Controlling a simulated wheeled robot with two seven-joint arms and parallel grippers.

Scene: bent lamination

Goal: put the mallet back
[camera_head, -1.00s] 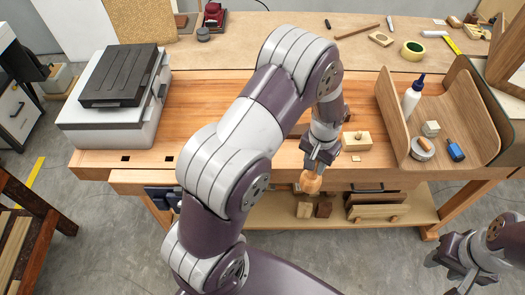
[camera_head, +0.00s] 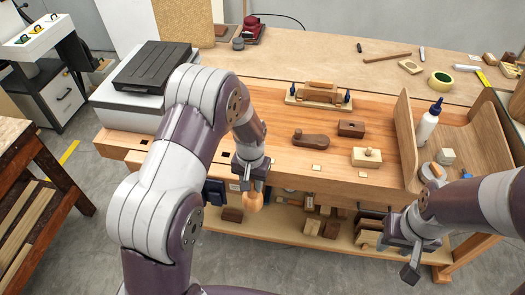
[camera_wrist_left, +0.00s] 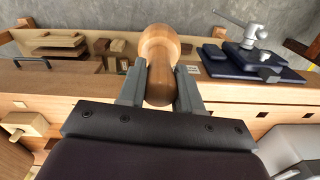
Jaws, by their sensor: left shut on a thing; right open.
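The mallet (camera_head: 252,202) is a pale turned wooden piece with a rounded head. It hangs below my left gripper (camera_head: 250,183), in front of the bench's front edge. In the left wrist view my left gripper (camera_wrist_left: 160,92) is shut on the mallet (camera_wrist_left: 162,50), one finger on each side. The mallet's far end reaches away from the gripper, over the shelf and floor. My right gripper (camera_head: 408,258) is open and empty, in front of the bench at the right. I cannot tell which spot is the mallet's own place.
The bench's lower shelf (camera_head: 285,232) carries several wooden blocks. A dark vise (camera_head: 214,191) sits on the bench front, left of the mallet. On top are a dark wooden shape (camera_head: 312,140), a knobbed block (camera_head: 366,158) and a glue bottle (camera_head: 428,123) inside a curved wooden piece.

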